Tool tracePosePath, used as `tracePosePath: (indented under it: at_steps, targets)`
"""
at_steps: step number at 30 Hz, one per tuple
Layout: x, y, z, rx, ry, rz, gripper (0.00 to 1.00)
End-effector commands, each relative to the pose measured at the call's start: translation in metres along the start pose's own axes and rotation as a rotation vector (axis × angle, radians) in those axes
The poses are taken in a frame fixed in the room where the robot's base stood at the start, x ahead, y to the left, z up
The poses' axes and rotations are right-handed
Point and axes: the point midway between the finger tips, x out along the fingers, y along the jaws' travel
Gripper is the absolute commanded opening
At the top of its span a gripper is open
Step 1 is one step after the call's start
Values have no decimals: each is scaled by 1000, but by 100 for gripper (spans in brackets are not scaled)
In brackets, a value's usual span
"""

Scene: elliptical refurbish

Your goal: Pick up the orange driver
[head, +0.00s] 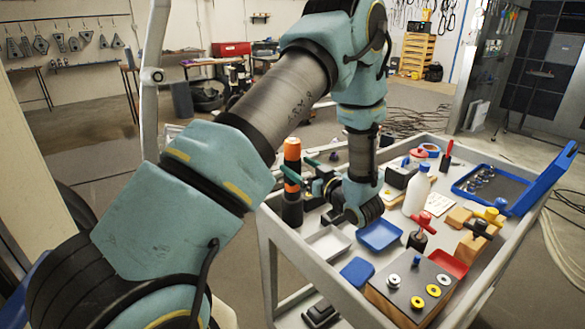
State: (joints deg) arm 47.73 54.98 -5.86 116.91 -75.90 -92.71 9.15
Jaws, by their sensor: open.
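The orange driver (292,152) stands upright at the left end of the cart, with an orange upper part and a black lower part. My gripper (300,168) is open and reaches in from the right at the driver's height. One teal finger crosses in front of the driver's middle. The other finger shows just to its right, seemingly farther back. I cannot tell whether either finger touches the driver.
The grey cart (270,240) holds blue trays (380,235), a white bottle (417,190), a wooden block with washers (415,290) and red-handled tools (420,225). An open blue case (545,185) lies at the right.

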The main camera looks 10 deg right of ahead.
Motion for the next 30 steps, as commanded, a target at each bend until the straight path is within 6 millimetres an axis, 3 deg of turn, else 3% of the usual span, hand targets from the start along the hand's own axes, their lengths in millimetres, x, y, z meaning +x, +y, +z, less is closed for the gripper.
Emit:
tracePosePath:
  at_steps: [1,7,16,30]
  targets:
    - [8,-1,-7,2,0,-4,88]
    - [30,0,-5,1,-1,-1,88]
    - [34,1,-2,-1,-1,0,87]
    - [34,1,-3,0,0,0,34]
